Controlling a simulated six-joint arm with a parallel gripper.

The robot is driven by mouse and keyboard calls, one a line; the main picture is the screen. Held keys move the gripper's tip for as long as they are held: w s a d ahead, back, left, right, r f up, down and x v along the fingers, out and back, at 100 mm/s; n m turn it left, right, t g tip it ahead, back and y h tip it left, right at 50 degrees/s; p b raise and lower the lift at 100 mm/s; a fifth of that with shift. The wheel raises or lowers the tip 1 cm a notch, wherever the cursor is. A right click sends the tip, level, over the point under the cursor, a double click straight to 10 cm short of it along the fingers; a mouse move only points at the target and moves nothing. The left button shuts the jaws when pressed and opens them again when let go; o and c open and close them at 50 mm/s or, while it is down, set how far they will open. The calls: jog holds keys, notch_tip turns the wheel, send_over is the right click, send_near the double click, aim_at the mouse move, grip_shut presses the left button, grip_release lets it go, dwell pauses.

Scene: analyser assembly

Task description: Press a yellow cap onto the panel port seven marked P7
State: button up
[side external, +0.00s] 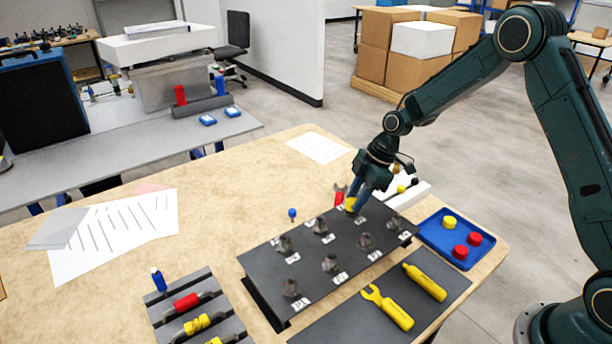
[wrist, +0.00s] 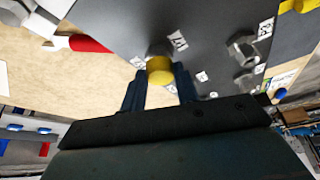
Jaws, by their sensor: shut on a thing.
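A yellow cap (side external: 350,204) is held between the fingertips of my gripper (side external: 356,200) at the far edge of the dark panel (side external: 318,243). In the wrist view the yellow cap (wrist: 159,72) sits between both blue fingers of my gripper (wrist: 160,82). A metal port (wrist: 160,48) shows partly behind the cap, with a white label (wrist: 179,42) next to it that is too small to read surely. The cap lines up with this port; I cannot tell whether it touches or is seated. Several other ports stand uncapped on the panel.
A blue tray (side external: 428,238) at the right holds a yellow cap (side external: 449,222) and two red caps. A yellow wrench (side external: 387,308) and a yellow tool (side external: 425,282) lie on a dark mat in front. A red-handled tool (wrist: 84,43) lies just behind the panel.

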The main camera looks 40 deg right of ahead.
jog(key=shift+f, duration=0.2)
jog(key=o, duration=1)
jog(key=shift+o, duration=0.2)
jog(key=shift+r, duration=0.1)
jog(key=v, duration=1.3)
jog(key=shift+r, duration=0.25)
jog(key=shift+d, duration=0.15)
